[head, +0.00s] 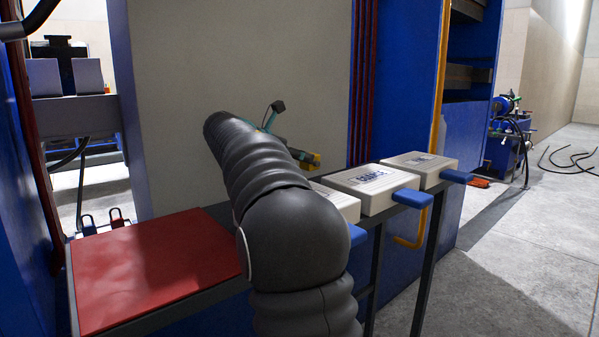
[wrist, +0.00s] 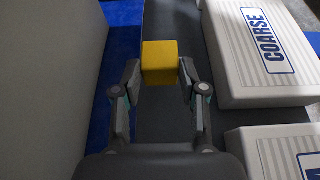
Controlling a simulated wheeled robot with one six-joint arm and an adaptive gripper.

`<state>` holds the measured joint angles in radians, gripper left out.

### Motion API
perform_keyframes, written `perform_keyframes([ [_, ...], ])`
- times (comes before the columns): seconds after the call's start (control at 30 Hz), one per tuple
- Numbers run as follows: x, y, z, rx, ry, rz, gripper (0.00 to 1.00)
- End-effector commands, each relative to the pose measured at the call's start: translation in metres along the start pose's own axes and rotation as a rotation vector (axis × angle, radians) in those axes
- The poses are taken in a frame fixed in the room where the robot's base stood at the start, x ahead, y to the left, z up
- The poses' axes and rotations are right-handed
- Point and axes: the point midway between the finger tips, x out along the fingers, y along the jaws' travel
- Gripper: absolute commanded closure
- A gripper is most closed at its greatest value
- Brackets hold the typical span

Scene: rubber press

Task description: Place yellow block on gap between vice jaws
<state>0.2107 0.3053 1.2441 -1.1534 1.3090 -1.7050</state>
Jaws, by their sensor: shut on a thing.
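The yellow block (wrist: 159,61) is held between the two fingertips of my gripper (wrist: 160,72) in the wrist view. The gripper is shut on it, and the block's top and near face show. Below it is a dark grey strip of shelf. In the head view a small yellow patch of the block (head: 312,158) shows past my arm, which hides most of the gripper. I cannot make out vice jaws for certain; two grey blocks (head: 65,76) with a dark piece between them stand on a ledge at the far upper left in the head view.
White boxes with blue tabs stand along the shelf; one reads COARSE (wrist: 262,50), and the middle one (head: 350,188) shows in the head view. A red mat (head: 150,265) lies at left. A pale panel (head: 270,60) rises behind my arm. Open floor (head: 510,265) lies at right.

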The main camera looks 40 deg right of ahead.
Motion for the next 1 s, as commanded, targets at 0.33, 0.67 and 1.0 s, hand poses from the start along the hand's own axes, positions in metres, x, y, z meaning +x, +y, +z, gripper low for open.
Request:
perform_keyframes([
  [0.33,0.015,-0.001,-0.036,0.0,0.0,0.0,0.96],
  [0.67,0.016,-0.001,-0.038,0.0,0.001,0.0,0.96],
  [1.0,0.017,-0.001,-0.039,0.0,0.001,0.0,0.33],
])
